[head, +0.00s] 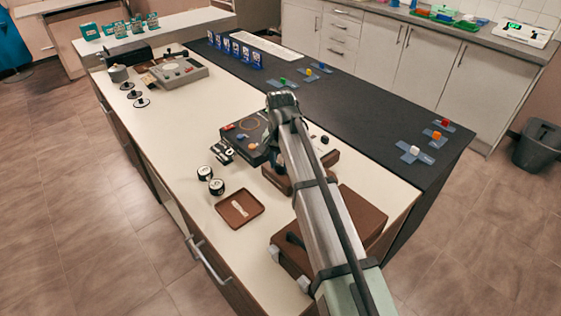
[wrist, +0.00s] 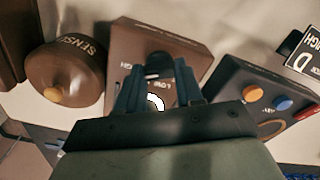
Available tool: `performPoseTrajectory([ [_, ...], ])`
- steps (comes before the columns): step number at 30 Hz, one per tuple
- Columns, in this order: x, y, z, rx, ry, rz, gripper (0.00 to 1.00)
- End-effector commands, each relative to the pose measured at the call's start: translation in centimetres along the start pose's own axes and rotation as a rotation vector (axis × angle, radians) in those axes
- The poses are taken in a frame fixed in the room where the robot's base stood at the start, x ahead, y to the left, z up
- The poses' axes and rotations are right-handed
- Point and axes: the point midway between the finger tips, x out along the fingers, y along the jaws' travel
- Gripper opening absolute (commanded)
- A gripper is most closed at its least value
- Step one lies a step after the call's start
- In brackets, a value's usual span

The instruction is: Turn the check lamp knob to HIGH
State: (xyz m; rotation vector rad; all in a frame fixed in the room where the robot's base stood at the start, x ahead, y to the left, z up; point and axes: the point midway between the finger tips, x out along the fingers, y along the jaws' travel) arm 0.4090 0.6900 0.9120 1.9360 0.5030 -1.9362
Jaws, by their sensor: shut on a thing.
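The check lamp unit looks to be the brown box (wrist: 190,50) in the middle of the wrist view, with LOW lettering beside its black knob (wrist: 158,60). Other lettering left of the knob is too small to read surely. My gripper (wrist: 157,73) is shut on the knob, one dark finger on each side. The fingers hide part of the knob, and I cannot tell its exact pointing. A white curved mark shows between the fingers. In the head view the brown box (head: 275,180) is partly hidden behind my arm, which also hides my gripper.
A dark box with orange and blue buttons (wrist: 268,98) stands to the right in the wrist view. A brown round part marked SENSI (wrist: 62,70) is close on the left. A brown tray (head: 226,212) and two dark round pieces stand left of my arm.

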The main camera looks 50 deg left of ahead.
Motion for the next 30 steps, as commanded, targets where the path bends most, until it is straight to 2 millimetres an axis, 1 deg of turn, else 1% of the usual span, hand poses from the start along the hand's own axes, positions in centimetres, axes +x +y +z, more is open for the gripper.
performPoseTrajectory([
  [4, -0.1, 0.0, -0.1, 0.002, 0.001, -0.001, 0.06],
  [5, -0.1, 0.0, -0.1, 0.002, 0.001, -0.001, 0.39],
  [12, 0.0, 0.0, 0.0, 0.001, 0.001, 0.000, 0.62],
  [19, 0.0, 0.0, 0.0, 0.000, 0.000, 0.000, 0.62],
  [23, -0.6, 0.0, -0.1, 0.000, 0.001, -0.001, 0.62],
  [26, -1.7, 0.0, -0.1, 0.000, 0.001, -0.001, 0.62],
  [30, -4.0, -0.1, -0.1, 0.000, 0.003, -0.002, 0.62],
])
